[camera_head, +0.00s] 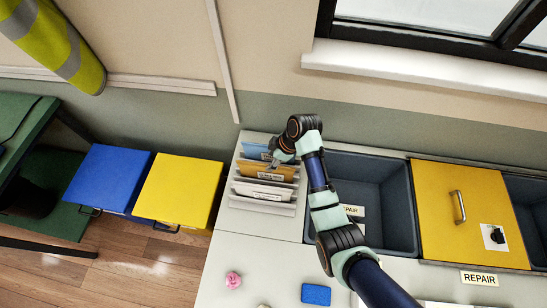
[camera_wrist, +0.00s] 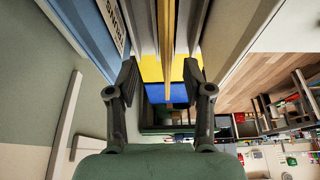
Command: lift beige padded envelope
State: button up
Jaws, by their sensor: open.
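The beige padded envelope (camera_head: 268,171) stands upright in a light grey slotted rack (camera_head: 264,207), a white label on its face. In the wrist view the beige envelope (camera_wrist: 167,28) shows edge-on as a thin tan strip between grey dividers. My gripper (camera_head: 278,160) is at the rack beside the upper part of the beige envelope. In the wrist view my gripper (camera_wrist: 162,75) is open, one finger on each side of the strip's line. I cannot tell whether either finger touches it.
A blue envelope (camera_head: 254,151) stands behind, and a white one (camera_head: 262,191) in front. Rack dividers are close on both sides. A dark bin (camera_head: 376,180) lies right of the rack; blue (camera_head: 108,178) and yellow (camera_head: 180,190) boxes are left. A blue sponge-like block (camera_head: 316,294) lies on the counter.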

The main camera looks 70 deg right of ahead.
aim_at(263, 169)
jog(key=shift+a+f, duration=0.1)
jog(key=shift+a, duration=0.15)
jog(key=shift+a+x, duration=0.25)
jog(key=shift+x, duration=0.85)
jog(key=b+x, duration=0.1)
jog(key=x, duration=0.4)
jog(key=shift+w+f+b, duration=0.1)
jog(key=shift+w+b, duration=0.05)
jog(key=shift+b, duration=0.15)
grip_shut()
